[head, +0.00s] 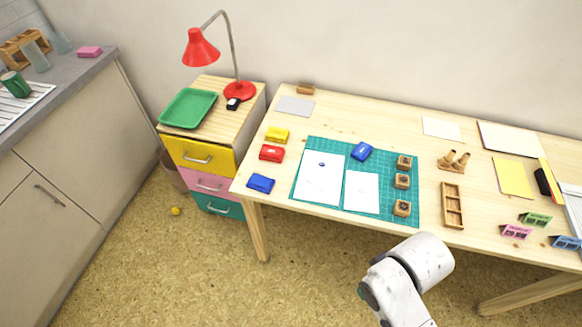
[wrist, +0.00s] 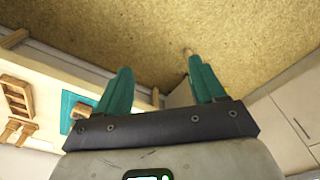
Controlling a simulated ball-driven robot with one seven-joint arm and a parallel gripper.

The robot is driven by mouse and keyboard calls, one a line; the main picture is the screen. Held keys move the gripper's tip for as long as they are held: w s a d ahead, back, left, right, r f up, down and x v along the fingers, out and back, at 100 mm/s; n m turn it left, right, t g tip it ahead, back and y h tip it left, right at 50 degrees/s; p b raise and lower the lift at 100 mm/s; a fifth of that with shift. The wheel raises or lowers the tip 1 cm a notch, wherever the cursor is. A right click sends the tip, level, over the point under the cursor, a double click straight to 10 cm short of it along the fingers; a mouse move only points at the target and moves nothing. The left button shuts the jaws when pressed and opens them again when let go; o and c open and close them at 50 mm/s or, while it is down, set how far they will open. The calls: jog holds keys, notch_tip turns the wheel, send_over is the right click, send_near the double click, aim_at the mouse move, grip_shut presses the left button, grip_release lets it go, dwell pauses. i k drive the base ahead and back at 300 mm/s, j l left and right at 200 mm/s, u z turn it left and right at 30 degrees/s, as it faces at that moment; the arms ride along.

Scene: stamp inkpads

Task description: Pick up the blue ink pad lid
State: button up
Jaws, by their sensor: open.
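Two blue ink pad pieces lie on the table in the head view. One blue piece (head: 362,151) sits tilted in the picture on the top part of the green cutting mat (head: 310,148) and has a small pale mark. The other blue piece (head: 260,183) lies at the table's left front, below the red and yellow pads. I cannot tell which is the lid. My gripper (wrist: 158,84) shows in the wrist view with its teal fingers apart and nothing between them. Its fingers are over the floor, off the table's edge. In the head view only my white arm shows, in front of the table.
A red pad (head: 271,153) and a yellow pad (head: 277,135) lie left of the mat. White papers (head: 320,178) and several wooden stamps (head: 402,181) are on the mat. A wooden tray (head: 453,205) stands right of it. A drawer unit (head: 203,157) stands left.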

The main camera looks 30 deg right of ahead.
aim_at(361, 153)
jog(key=i+z, duration=0.45)
jog(key=i+j+z, duration=0.2)
jog(key=z, duration=0.3)
jog(key=i, duration=0.1)
